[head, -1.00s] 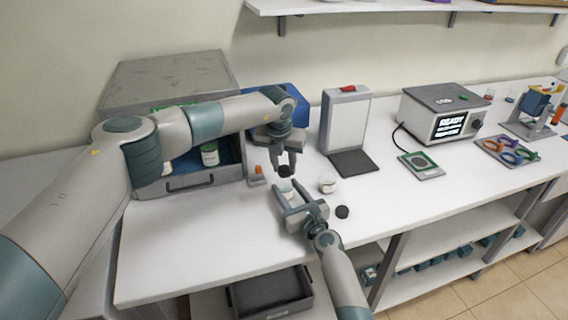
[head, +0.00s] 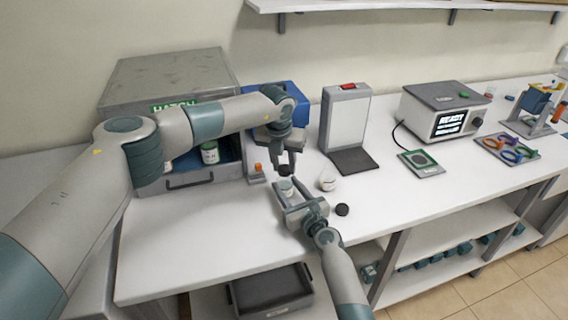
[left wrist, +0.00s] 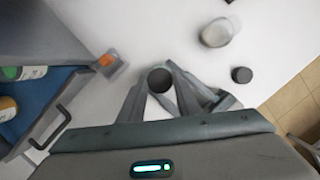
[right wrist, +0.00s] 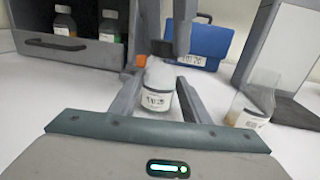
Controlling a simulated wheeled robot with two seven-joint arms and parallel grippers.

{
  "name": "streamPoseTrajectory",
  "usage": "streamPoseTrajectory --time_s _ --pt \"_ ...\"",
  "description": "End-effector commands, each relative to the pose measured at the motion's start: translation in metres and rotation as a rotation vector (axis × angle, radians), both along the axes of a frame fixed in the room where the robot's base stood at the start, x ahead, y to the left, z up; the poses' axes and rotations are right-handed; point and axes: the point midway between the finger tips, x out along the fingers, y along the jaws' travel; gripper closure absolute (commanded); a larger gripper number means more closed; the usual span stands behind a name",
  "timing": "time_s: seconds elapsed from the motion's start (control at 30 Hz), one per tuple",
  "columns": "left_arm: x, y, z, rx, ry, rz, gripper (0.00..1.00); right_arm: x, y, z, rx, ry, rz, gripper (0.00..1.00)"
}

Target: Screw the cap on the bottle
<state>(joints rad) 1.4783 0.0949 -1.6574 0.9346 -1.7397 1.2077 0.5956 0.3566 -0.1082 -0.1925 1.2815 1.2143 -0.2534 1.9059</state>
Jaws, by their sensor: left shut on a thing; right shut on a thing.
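My left gripper (head: 285,166) points down and is shut on a black cap (left wrist: 160,79), which shows between its fingertips in the left wrist view. My right gripper (head: 288,197) is shut around a clear bottle with a white label (right wrist: 158,90), upright just above or on the bench. The cap is over the bottle's mouth in the right wrist view. I cannot tell whether cap and bottle touch, since the left fingers partly hide the bottle's top.
A second bottle (head: 328,183) stands right of the grippers, with a loose black cap (head: 342,210) in front. An orange-topped item (head: 257,170) stands to the left. A cabinet (head: 190,183) holds more bottles. A white-panelled stand (head: 347,120) is behind. The front left bench is clear.

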Motion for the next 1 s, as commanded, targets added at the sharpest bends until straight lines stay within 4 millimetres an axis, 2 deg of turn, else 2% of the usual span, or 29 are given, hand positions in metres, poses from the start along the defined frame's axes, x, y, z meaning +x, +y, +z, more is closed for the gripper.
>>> streamPoseTrajectory --time_s 0.47,0.57,1.0 --pt "0.0002 0.0004 -0.0051 0.000 0.002 -0.030 0.90 -0.0003 -0.0001 -0.0010 0.000 0.001 0.000 1.00" --pt "0.0006 0.0012 -0.0051 0.000 0.003 -0.099 0.90 -0.0003 -0.0001 -0.0010 0.000 0.001 0.000 1.00" --pt "0.0023 0.0028 -0.0048 -0.001 0.004 -0.603 0.90 -0.0002 -0.0002 -0.0012 -0.001 0.002 0.000 1.00"
